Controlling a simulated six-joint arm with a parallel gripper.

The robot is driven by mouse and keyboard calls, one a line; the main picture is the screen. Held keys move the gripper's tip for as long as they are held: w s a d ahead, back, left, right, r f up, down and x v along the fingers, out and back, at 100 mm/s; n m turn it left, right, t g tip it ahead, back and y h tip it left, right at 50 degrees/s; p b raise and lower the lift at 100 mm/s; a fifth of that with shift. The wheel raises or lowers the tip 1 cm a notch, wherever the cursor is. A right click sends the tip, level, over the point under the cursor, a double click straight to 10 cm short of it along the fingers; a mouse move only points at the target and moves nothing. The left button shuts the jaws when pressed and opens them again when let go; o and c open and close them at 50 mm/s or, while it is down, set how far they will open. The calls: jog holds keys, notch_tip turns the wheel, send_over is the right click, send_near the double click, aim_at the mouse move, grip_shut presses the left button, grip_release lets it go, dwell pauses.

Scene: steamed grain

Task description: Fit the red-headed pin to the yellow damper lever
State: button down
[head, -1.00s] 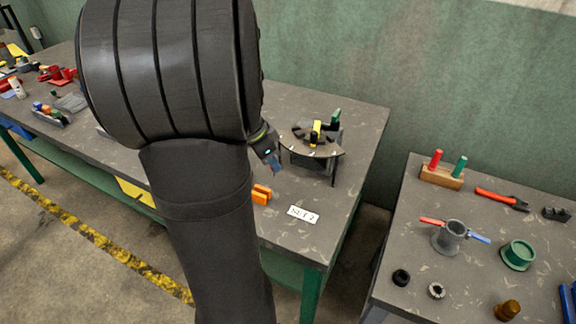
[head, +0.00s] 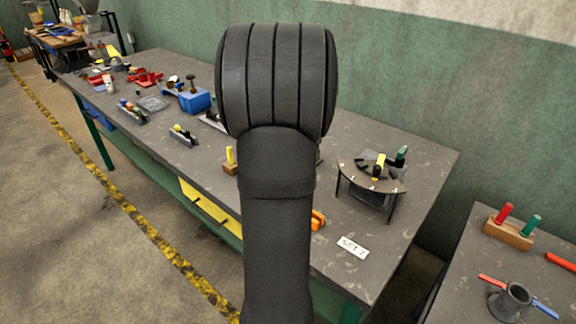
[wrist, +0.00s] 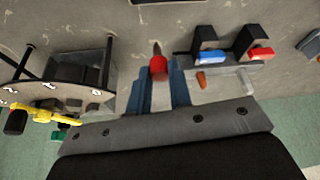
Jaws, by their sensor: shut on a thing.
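My gripper (wrist: 159,88) shows in the wrist view, its blue fingers shut on the red-headed pin (wrist: 158,68). The pin's red head is between the fingertips and its darker tip points away from the gripper. The yellow damper lever (head: 379,166) lies over a half-round plate on a dark stand (head: 366,184) at the right end of the long bench. In the wrist view the yellow lever (wrist: 42,114) is at the left, apart from the pin. A green-topped piece (head: 401,155) is beside the lever. In the head view my arm hides the gripper and pin.
In the wrist view, a holder with a blue piece (wrist: 211,57) and a red piece (wrist: 260,54) is close right of my gripper. A white label (head: 352,246) lies before the stand. An orange object (head: 317,220) is partly behind my arm. The bench around the label is clear.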

jog(key=s+d+r+m+g+h, duration=0.1)
jog(key=s+d+r+m, duration=0.25)
jog(key=d+r, duration=0.45)
jog(key=s+d+r+m+g, duration=0.1)
jog(key=s+d+r+m, duration=0.3)
jog(key=d, duration=0.8)
jog(key=shift+n, duration=0.75)
jog(key=shift+s+a+f, duration=0.15)
jog(key=shift+s+f, duration=0.1)
jog(key=shift+f, duration=0.85)
jog(key=shift+s+a+f, duration=0.1)
jog(key=shift+s+f, duration=0.1)
jog(key=shift+f, duration=0.9)
jog(key=shift+f, duration=0.15)
jog(key=shift+f, duration=0.3)
jog(key=shift+f, duration=1.25)
jog(key=c, duration=1.2)
grip_release()
jog(key=shift+c, duration=0.2)
